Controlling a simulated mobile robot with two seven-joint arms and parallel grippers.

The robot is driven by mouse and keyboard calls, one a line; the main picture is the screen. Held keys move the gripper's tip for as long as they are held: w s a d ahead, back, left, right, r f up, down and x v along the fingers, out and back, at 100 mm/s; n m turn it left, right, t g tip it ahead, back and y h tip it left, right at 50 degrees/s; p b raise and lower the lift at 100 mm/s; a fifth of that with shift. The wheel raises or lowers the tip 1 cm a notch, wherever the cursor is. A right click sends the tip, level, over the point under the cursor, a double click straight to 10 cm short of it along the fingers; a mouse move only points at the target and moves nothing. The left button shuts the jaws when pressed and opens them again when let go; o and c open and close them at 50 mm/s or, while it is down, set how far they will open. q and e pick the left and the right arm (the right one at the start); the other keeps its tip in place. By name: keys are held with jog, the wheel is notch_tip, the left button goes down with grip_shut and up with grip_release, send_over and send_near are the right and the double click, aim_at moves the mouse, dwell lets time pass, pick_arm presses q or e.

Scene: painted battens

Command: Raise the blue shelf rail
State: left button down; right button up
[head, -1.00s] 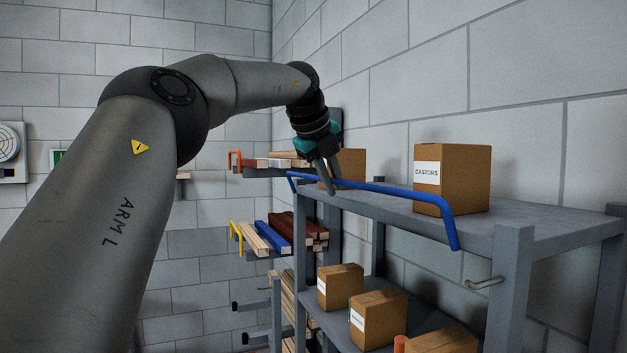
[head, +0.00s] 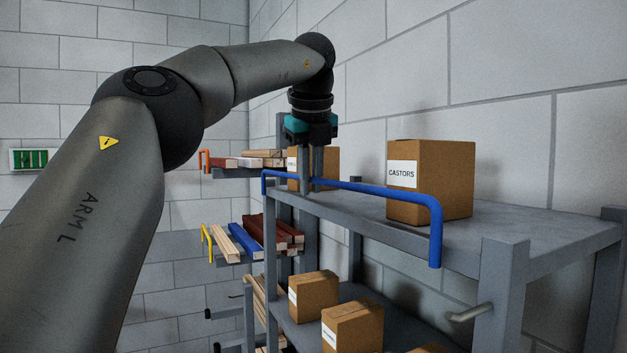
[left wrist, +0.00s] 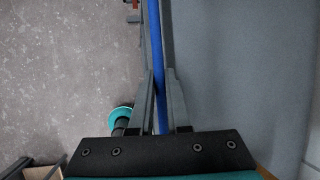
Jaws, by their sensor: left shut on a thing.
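The blue shelf rail (head: 385,188) runs along the front edge of the grey shelf's top board (head: 490,235). Its near end bends down in front of the board, and its far end bends down near the far post. My left gripper (head: 312,186) points down and is shut on the rail toward its far end. In the left wrist view the rail (left wrist: 156,60) passes between the two fingers (left wrist: 159,105). The part of the rail behind the fingers is hidden. My right gripper is not in view.
A castors box (head: 445,180) stands on the top board behind the rail, and another box (head: 325,165) stands behind my gripper. Boxes (head: 352,325) sit on the lower shelf. Racks with painted battens (head: 245,240) are at the back left. A metal peg (head: 468,313) sticks out below the board.

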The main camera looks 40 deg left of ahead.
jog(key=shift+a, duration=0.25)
pick_arm(q)
jog(key=c, duration=0.9)
grip_release()
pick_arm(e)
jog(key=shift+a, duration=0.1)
pick_arm(q)
jog(key=shift+r, duration=0.1)
